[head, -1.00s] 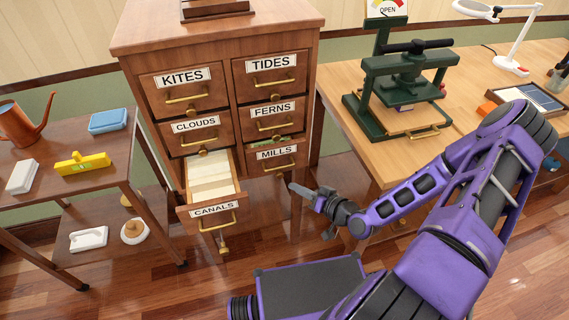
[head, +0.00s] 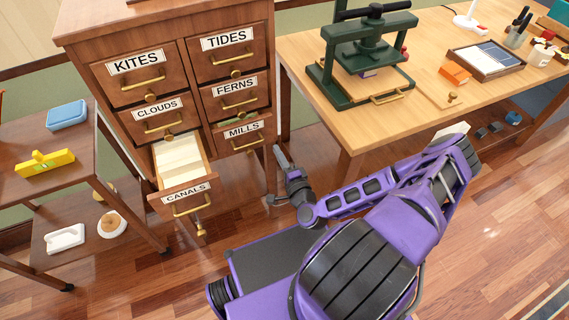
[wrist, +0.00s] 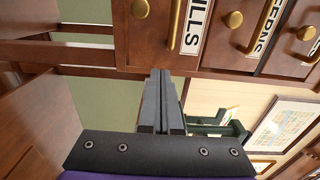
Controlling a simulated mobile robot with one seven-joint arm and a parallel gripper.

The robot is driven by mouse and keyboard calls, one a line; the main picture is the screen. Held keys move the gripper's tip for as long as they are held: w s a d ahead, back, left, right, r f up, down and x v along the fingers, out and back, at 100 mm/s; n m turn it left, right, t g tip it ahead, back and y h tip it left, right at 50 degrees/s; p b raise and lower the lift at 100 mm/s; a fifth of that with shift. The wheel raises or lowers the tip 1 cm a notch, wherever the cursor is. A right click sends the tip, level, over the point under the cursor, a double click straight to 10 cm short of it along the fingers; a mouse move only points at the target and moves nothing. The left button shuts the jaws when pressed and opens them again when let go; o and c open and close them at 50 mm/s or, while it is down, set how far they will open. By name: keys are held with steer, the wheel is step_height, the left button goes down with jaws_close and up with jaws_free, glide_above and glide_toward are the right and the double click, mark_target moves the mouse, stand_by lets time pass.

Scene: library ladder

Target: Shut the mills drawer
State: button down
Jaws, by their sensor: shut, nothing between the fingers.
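The mills drawer (head: 240,143) is the lowest in the cabinet's right column. It stands slightly out, with a thin strip of green showing above its labelled front. In the wrist view its front (wrist: 158,45), with brass handle, knob and part of the label, appears sideways at the top. My gripper (head: 280,150) is just right of the drawer front in the head view. In the wrist view its fingers (wrist: 161,75) are together and empty, their tips close to the edge of the drawer front. I cannot tell whether they touch it.
The canals drawer (head: 187,192) stands far open on the left. The cabinet (head: 95,55) sits between a side table (head: 50,195) with small items and a workbench (head: 300,85) bearing a green press (head: 370,50). Wooden floor is clear at the right.

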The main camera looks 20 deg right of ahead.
mark_target(267, 133)
steer(key=w, duration=0.6)
steer(key=shift+w, duration=0.1)
steer(key=w+b, duration=0.2)
steer(key=w, duration=0.1)
steer(key=shift+w+f, duration=0.15)
steer(key=shift+f, duration=0.05)
steer(key=shift+w+r, duration=0.15)
steer(key=shift+r, duration=0.25)
steer(key=shift+f, duration=0.1)
